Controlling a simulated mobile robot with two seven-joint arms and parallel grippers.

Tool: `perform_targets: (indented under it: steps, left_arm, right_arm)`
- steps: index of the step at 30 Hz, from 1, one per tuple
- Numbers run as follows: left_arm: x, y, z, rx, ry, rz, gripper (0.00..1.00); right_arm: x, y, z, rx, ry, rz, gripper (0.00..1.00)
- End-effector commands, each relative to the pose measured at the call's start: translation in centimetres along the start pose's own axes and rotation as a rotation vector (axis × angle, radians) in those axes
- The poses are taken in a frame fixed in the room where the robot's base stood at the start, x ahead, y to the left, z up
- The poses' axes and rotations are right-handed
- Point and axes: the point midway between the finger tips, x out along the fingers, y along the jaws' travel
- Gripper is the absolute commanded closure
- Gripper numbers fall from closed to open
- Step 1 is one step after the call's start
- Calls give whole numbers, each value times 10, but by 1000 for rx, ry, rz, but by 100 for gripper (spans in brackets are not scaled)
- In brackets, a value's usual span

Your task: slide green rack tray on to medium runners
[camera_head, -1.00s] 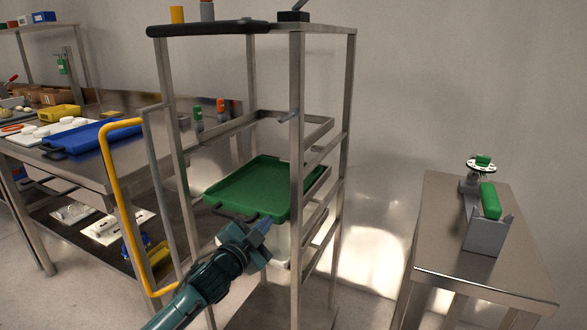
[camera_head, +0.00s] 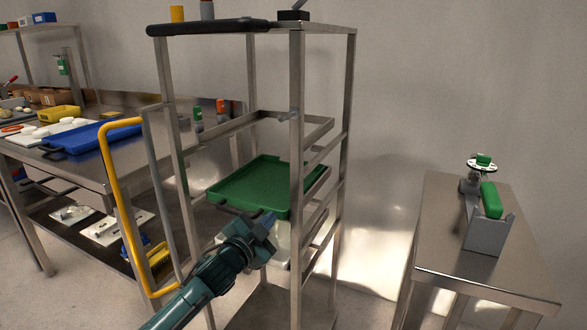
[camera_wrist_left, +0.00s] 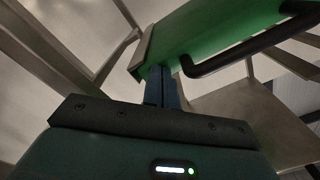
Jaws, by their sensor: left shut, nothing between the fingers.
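The green tray (camera_head: 255,183) lies in the metal rack, about level, at the middle set of runners (camera_head: 318,192). Its dark handle (camera_wrist_left: 238,50) is on the front edge, facing my left arm. My left gripper (camera_head: 268,224) is shut and empty at the tray's front edge, near the right front post. In the left wrist view its fingertips (camera_wrist_left: 163,75) are against or very close to the tray's front edge, beside the handle; contact is hard to tell. How the tray's sides sit on the runners is partly hidden by the post. My right gripper is not in view.
The rack's right front post (camera_head: 296,170) stands close to my gripper. A yellow handle (camera_head: 112,190) stands out from the rack's left. A table with a blue tray (camera_head: 75,140) is left. A steel table (camera_head: 440,230) is right. A pale bin (camera_head: 283,245) is below.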

Motion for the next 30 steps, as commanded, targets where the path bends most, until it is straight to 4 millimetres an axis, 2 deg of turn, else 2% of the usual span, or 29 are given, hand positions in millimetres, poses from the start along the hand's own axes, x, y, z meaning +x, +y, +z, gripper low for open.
perform_targets:
  steps: [5, 21, 30]
  left_arm:
    - [-5, 0, -1, 0, 0, 1, 100]
    - [-47, -1, -1, 0, 0, 1, 100]
    - [-50, 0, 0, 1, 0, 0, 100]
  right_arm:
    - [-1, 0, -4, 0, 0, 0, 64]
    - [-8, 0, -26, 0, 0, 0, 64]
    - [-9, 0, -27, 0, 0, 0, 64]
